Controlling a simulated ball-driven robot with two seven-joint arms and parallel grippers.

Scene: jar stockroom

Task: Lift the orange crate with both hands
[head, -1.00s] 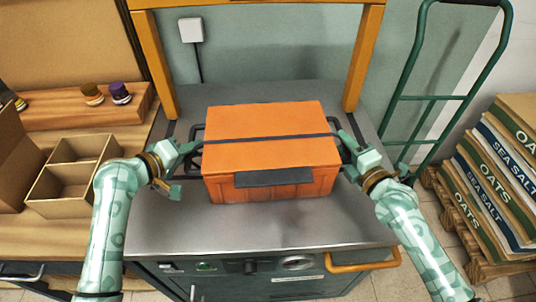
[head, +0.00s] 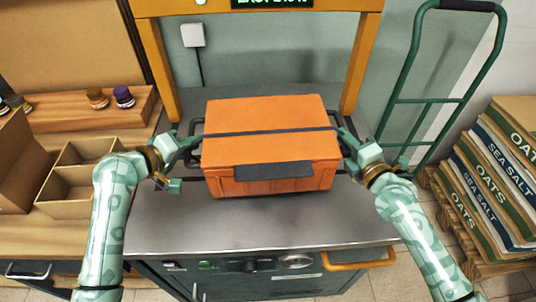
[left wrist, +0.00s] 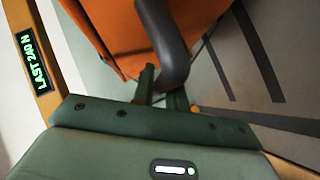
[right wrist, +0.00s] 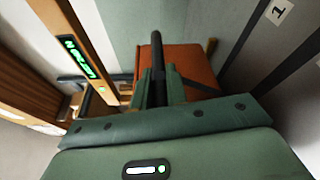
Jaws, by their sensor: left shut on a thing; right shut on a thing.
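The orange crate (head: 260,120) with its lid on sits level over the grey metal bench top (head: 190,225); I cannot tell whether a gap shows beneath it. A dark strap crosses the lid, and a dark plate is on the front. My left gripper (head: 190,142) is shut on the dark handle at the crate's left side; the left wrist view shows this handle (left wrist: 165,45) between the fingers. My right gripper (head: 347,142) is shut on the handle at the right side, shown in the right wrist view (right wrist: 157,65). The fingertips are partly hidden.
An orange frame (head: 155,65) with a lit display stands behind the crate. A cardboard divider box (head: 60,205) and jars (head: 122,96) are at left. A green hand truck (head: 410,100) and stacked sacks (head: 490,180) are at right. The front bench top is clear.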

